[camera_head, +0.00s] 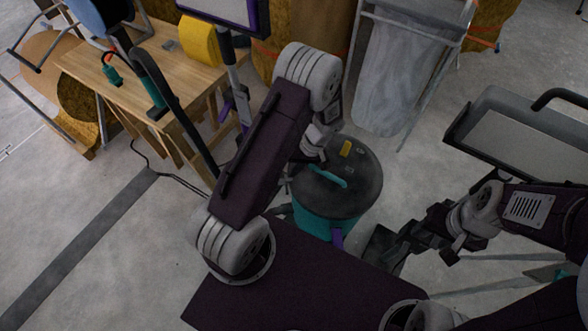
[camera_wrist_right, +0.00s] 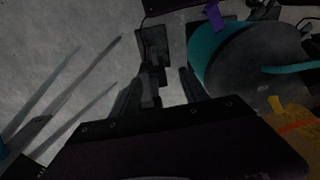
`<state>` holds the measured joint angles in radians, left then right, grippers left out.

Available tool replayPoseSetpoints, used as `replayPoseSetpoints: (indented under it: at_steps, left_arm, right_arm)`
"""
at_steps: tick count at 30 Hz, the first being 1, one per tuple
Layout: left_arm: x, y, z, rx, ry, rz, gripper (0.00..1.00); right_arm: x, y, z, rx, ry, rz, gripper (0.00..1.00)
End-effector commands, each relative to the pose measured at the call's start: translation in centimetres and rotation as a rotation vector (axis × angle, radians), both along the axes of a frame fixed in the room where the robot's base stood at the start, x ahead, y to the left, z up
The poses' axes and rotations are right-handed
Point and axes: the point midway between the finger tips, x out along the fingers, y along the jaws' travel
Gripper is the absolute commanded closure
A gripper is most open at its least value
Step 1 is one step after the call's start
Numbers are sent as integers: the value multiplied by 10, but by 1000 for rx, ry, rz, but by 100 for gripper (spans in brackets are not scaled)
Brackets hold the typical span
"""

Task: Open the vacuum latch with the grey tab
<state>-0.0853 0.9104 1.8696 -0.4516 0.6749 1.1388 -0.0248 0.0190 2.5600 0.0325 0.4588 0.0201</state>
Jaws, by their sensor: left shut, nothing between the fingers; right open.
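The vacuum (camera_head: 322,210) stands on the floor in the middle of the head view, with a teal drum, a dark round lid, a teal handle (camera_head: 328,176) and a yellow label. A purple latch (camera_head: 337,238) shows on its near side; it also shows in the right wrist view (camera_wrist_right: 213,16). I cannot make out a grey tab. My left gripper (camera_head: 312,158) is shut and empty by the lid's left edge, its fingertips partly hidden. My right gripper (camera_head: 402,246) is right of the drum, apart from it. In the wrist view it (camera_wrist_right: 160,88) is open, fingers beside the teal drum.
A dark flat piece (camera_wrist_right: 153,45) lies beyond my right fingers; I cannot tell what it is. A wooden workbench (camera_head: 150,65) stands at the back left. A grey bag on a metal frame (camera_head: 392,75) is behind the vacuum. A dark panelled case (camera_head: 525,135) is at right.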

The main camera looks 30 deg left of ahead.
Motion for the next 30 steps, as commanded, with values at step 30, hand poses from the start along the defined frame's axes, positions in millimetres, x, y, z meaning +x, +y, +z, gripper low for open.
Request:
replayPoseSetpoints:
  at_steps: [30]
  left_arm:
    - [-15,20,3,-105,-81,1,100]
  right_arm:
    - [0,0,8,0,0,0,47]
